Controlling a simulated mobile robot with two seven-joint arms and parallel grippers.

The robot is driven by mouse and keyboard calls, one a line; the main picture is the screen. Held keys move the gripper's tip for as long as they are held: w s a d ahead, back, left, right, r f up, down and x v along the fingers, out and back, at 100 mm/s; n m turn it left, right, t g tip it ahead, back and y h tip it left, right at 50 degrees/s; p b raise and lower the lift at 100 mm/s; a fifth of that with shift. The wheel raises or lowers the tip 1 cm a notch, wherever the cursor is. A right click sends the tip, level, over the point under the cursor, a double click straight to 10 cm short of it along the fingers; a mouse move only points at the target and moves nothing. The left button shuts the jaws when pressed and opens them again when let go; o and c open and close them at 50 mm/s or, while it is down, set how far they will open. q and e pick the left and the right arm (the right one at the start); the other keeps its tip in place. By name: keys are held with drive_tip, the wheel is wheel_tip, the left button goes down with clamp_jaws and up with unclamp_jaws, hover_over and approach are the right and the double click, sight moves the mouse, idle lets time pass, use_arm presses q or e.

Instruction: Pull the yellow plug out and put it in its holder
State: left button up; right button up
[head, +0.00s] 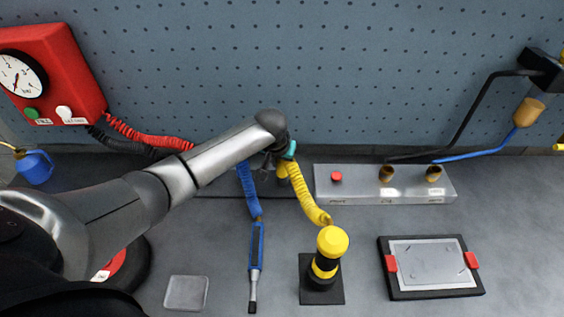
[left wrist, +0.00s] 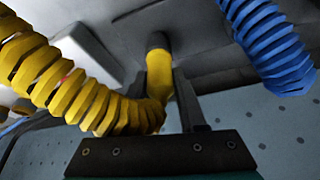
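The yellow plug (left wrist: 160,75) is in the left wrist view, its far end in a dark round collar (left wrist: 158,42) on a grey surface. A yellow coiled hose (left wrist: 85,100) runs from its near end. My left gripper (left wrist: 160,100) has one finger on each side of the plug, with no gap visible; the coil partly hides the left finger. In the head view my left gripper (head: 277,172) is at the plug, mostly hidden by its arm. The coil (head: 307,203) drops to a yellow-capped black post (head: 331,242) on a black base. I cannot tell which thing is the plug's holder. My right gripper is not in view.
A grey box (head: 350,191) with a red button and two brass-coloured cups stands right of the gripper. A blue coil (head: 247,188) with a blue tool (head: 256,246) hangs close on the left. A black tray (head: 434,293) lies at front right. A pegboard wall (head: 330,70) stands behind.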

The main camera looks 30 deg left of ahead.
use_arm(q)
drive_tip(key=o, duration=0.5)
drive_tip(key=shift+r, duration=0.1)
drive_tip(key=p+v, duration=0.2)
drive_tip(key=v, duration=1.3)
